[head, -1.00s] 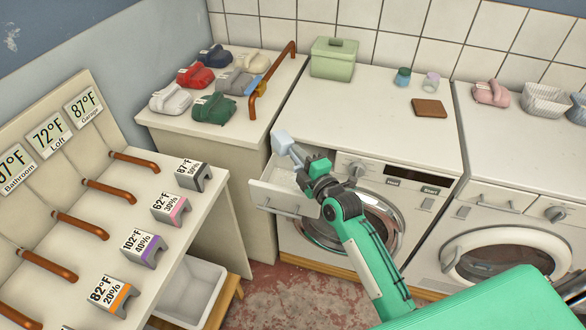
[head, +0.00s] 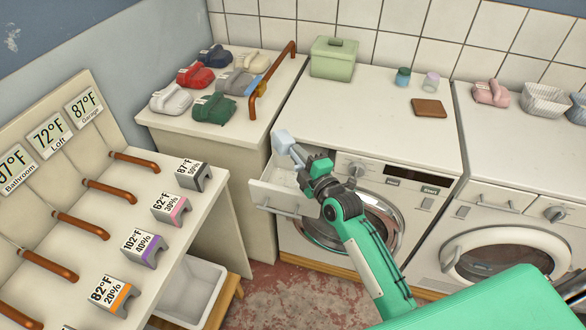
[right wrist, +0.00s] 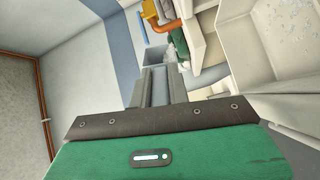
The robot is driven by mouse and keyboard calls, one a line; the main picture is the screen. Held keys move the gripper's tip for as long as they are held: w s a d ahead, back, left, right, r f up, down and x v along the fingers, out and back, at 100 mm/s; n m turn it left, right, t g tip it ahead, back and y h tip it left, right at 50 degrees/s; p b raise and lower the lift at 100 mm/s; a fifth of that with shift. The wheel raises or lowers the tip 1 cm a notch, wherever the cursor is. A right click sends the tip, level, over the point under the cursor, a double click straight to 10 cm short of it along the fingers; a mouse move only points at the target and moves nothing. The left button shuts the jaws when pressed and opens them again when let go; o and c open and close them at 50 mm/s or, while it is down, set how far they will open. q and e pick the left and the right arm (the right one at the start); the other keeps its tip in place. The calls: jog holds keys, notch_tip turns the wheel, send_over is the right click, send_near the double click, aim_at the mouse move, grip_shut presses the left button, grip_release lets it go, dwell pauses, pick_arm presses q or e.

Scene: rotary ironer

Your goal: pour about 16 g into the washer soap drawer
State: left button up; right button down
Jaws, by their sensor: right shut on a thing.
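The washer (head: 330,245) has its white soap drawer (head: 272,200) pulled out at its upper left. My right gripper (head: 296,154) is over the drawer, shut on a small pale blue scoop (head: 283,141). The scoop is held above the drawer's rear left part, apart from it as far as I can tell. In the right wrist view the scoop (right wrist: 156,56) shows beyond the fingers, and the drawer (right wrist: 262,100) lies at the right with pale specks at its upper part. The scoop's contents are hidden. My left gripper is not in view.
A green lidded box (head: 333,60), two small jars and a brown block (head: 429,108) stand on the washer top. A side counter (head: 160,125) holds several coloured folded items. A second white machine (head: 500,240) stands at the right. A white bin (head: 192,290) is below left.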

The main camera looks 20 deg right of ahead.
jog(key=shift+d+m+p, duration=0.15)
jog(key=shift+m+p, duration=0.05)
jog(key=shift+m, duration=0.6)
jog(key=shift+d+m+p, duration=0.15)
jog(key=shift+m+p, duration=0.05)
jog(key=shift+m, duration=0.6)
dwell(2.1)
jog(key=shift+w+d+f+m+p, duration=0.1)
jog(key=shift+d+m+p, duration=0.1)
jog(key=shift+m, duration=0.75)
jog(key=shift+w+d+f+m+p, duration=0.1)
jog(key=shift+d+m+p, duration=0.1)
jog(key=shift+m, duration=0.75)
dwell(2.3)
